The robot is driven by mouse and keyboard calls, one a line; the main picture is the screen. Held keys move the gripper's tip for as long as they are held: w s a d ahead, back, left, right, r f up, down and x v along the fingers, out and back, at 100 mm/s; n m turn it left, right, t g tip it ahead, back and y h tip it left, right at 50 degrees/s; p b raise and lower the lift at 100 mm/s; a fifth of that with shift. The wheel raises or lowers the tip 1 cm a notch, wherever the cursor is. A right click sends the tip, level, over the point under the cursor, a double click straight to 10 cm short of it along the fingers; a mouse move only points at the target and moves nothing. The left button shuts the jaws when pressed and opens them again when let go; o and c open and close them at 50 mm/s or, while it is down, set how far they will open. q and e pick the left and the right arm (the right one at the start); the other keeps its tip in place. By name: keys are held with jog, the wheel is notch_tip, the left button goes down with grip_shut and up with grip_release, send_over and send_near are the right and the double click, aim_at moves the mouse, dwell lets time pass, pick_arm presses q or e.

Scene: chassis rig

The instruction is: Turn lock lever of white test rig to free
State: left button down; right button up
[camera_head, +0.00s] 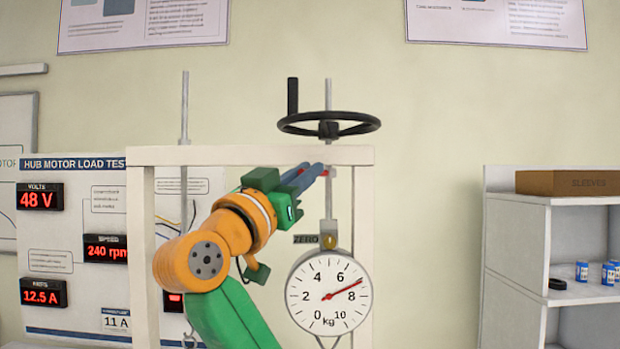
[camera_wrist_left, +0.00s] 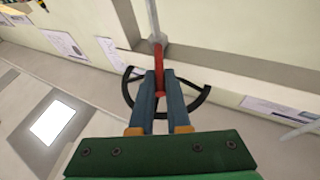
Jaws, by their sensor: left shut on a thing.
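The white test rig (camera_head: 250,155) is a frame with a crossbeam, a black handwheel (camera_head: 329,124) above it and a round kg dial (camera_head: 329,292) hanging below. The dial's red needle points between 6 and 8. The red lock lever (camera_head: 326,173) shows only as a small bit at the crossbeam, by the vertical rod. My left gripper (camera_head: 317,170) reaches it from the left, its blue fingers shut on the lever. In the left wrist view the red lever (camera_wrist_left: 159,58) runs from the rod down between the fingertips (camera_wrist_left: 159,80). My right gripper is out of view.
A hub motor load test panel (camera_head: 75,240) with red readouts stands behind the rig at left. A grey shelf (camera_head: 520,250) at right carries a brown box (camera_head: 565,184) and several small blue-and-white items. The wall between rig and shelf is clear.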

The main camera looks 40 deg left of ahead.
pick_arm(q)
jog(key=shift+a+m+h, duration=0.2)
jog(key=shift+m+h, duration=0.2)
jog(key=shift+h, duration=0.4)
jog(key=c, duration=0.9)
grip_release()
jog(key=shift+a, duration=0.1)
jog(key=b+v, duration=0.4)
jog(key=v, duration=0.3)
jog(key=shift+s+f, duration=0.1)
